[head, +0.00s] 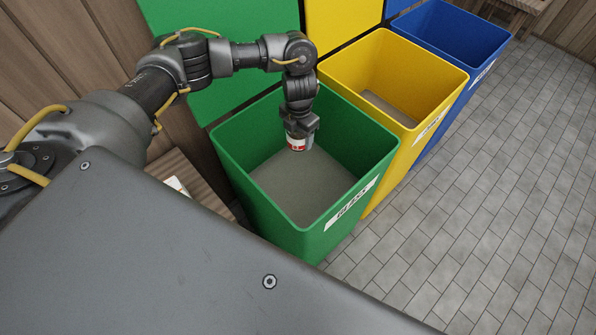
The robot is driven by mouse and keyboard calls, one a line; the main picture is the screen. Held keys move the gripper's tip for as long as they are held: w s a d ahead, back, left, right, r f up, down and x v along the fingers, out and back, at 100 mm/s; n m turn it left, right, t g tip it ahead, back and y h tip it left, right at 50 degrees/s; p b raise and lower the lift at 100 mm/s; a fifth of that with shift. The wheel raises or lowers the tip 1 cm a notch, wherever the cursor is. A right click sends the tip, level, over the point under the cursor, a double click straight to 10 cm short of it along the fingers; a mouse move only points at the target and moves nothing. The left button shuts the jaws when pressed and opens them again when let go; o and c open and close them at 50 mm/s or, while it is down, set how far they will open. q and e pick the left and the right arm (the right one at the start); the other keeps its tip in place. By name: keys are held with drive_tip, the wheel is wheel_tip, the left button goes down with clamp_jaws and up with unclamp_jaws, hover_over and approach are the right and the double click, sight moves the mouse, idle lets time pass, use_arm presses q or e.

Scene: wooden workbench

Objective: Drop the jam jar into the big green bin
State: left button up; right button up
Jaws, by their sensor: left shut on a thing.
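The jam jar (296,144) shows as a small jar with a white and red label. My left gripper (299,133) is shut on it and points downward, hiding its upper part. The big green bin (285,238) stands open below, with a label reading GLASS on its front. In the picture the jar is within the bin's opening, apart from the grey floor of the bin. How deep it hangs below the rim is hard to tell. My right gripper is not in the picture.
An open yellow bin (440,100) stands right of the green one, and a blue bin (490,62) beyond it. Coloured panels stand behind the bins. A wooden bench surface (205,190) with a white item is at left. The tiled floor (480,220) at right is clear.

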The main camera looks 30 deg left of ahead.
use_arm(q)
drive_tip(key=o, duration=1.2)
drive_tip(key=shift+c, duration=0.2)
drive_tip(key=shift+r, duration=0.1)
wheel_tip(320, 180, up, 11)
drive_tip(key=shift+f+p, duration=0.15)
drive_tip(key=shift+p, duration=0.3)
drive_tip(key=shift+f, duration=0.1)
